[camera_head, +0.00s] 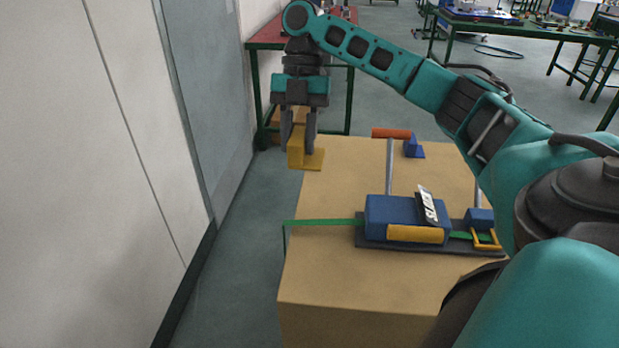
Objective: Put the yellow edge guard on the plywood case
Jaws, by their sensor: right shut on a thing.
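The yellow edge guard (298,158) is an angled piece held in my right gripper (299,140), whose fingers are shut on it. The gripper points down at the far left corner of the plywood case (330,275). The guard overlaps that corner in the picture, with its flat flange over the case top and its upright part by the left edge. I cannot tell whether it touches the case. The plywood case is a large tan box with a bare top at left and front. My left gripper is not in view.
A blue strapping tool (390,215) on a dark base sits on the case, with a green strap (322,222) running over the left edge. An orange-handled blue part (413,146) lies at the far edge. A grey wall (110,150) stands left. A red-topped table (268,38) stands behind.

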